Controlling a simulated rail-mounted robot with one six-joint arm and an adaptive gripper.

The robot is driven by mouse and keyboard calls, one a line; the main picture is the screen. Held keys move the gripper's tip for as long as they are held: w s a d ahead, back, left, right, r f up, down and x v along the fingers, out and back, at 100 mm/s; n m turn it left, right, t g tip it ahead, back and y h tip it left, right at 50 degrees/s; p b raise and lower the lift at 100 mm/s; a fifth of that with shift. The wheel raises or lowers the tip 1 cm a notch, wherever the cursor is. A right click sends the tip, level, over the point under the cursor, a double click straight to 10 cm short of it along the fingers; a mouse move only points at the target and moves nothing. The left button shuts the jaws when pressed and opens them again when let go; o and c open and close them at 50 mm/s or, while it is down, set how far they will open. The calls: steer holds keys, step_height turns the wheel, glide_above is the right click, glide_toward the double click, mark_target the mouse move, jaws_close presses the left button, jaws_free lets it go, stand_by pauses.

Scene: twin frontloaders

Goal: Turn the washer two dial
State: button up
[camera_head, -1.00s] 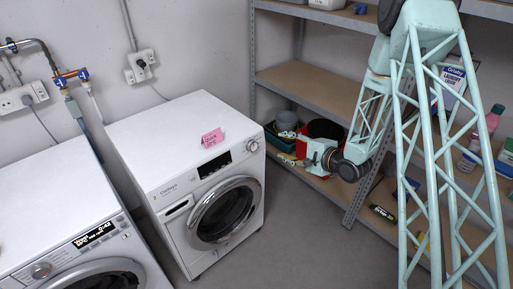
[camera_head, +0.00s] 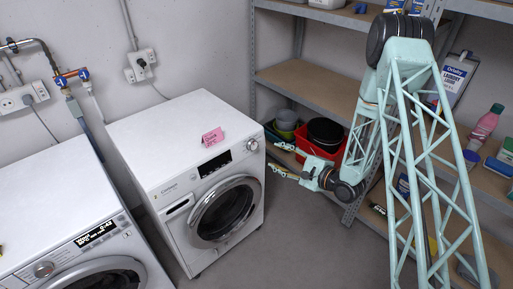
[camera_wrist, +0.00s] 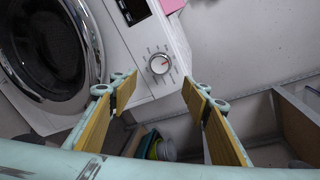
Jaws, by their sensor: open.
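The right-hand white washer (camera_head: 150,150), with a pink note (camera_head: 212,137) on top, has a round silver dial (camera_head: 252,145) at the right end of its front panel. In the wrist view the dial (camera_wrist: 160,64) shows a red pointer mark and small printed marks around it. My gripper (camera_head: 273,157) is to the right of the dial, fingers toward the washer. In the wrist view my gripper (camera_wrist: 160,82) is open and empty, its two yellowish pads spread apart with the dial beyond the gap. The fingers look clear of the dial.
A second white washer (camera_head: 45,205) stands at the left with its own dial (camera_head: 43,269). Metal shelving (camera_head: 290,80) with a red bin (camera_head: 318,151) and bottles stands behind my arm at the right. The floor before the right-hand washer is clear.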

mark_target(255, 146)
steer(key=shift+a, duration=0.1)
steer(key=shift+b+x, duration=0.9)
steer(key=shift+x, duration=5.95)
steer(key=shift+c, duration=0.2)
steer(key=c, duration=0.8)
